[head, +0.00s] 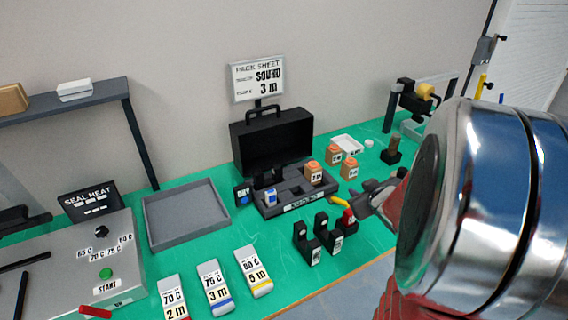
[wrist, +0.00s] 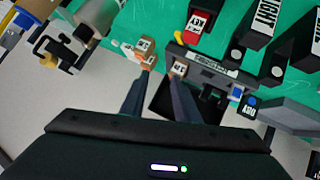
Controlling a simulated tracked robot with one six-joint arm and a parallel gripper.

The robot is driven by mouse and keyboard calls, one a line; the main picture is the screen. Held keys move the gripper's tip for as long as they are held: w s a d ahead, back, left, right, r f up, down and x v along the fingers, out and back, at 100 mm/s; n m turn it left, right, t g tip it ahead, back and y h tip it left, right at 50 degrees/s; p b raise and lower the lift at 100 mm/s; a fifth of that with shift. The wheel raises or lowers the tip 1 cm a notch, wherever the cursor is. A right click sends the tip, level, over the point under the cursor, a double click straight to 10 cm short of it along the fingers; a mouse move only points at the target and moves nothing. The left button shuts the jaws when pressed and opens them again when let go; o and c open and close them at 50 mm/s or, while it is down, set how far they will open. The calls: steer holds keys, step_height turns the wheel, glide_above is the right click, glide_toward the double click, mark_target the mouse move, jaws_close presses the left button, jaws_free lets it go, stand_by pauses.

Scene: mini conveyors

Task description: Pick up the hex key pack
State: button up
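I cannot tell which item is the hex key pack; no readable label names it. Orange packs with white labels stand around the open black case (head: 264,148): one pack (head: 313,172) is in the case's tray, and two others (head: 333,155) (head: 349,169) are on the green mat right of it. A small blue-and-white item (head: 270,197) sits in the tray's left part. My gripper (head: 366,204) is right of the case, above the mat. In the wrist view my gripper (wrist: 162,76) has its fingers apart, with nothing held between them. Orange packs (wrist: 145,47) lie beyond the fingertips.
Black stands (head: 307,243), one with a red part, are in front of the case. A yellow object (head: 338,203) lies beside them. An empty grey tray (head: 186,213) and a heat sealer (head: 75,265) are at left. Labelled white blocks (head: 214,288) line the front edge.

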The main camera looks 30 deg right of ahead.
step_height(320, 180, down, 5)
steer(key=s+d+t+y, duration=0.1)
steer(key=s+d+y, duration=0.1)
steer(key=s, duration=0.1)
steer(key=t+y, duration=0.2)
steer(key=y, duration=0.1)
glide_toward(348, 220)
steer(key=shift+w+d+r, duration=0.1)
steer(key=shift+w+d, duration=0.5)
steer(key=shift+d, duration=0.05)
steer(key=shift+w, duration=0.1)
steer(key=shift+x, duration=4.25)
steer(key=shift+w+r, duration=0.1)
steer(key=shift+r, duration=0.05)
steer(key=shift+x, duration=2.6)
steer(key=shift+r, duration=0.15)
steer(key=shift+c, duration=0.5)
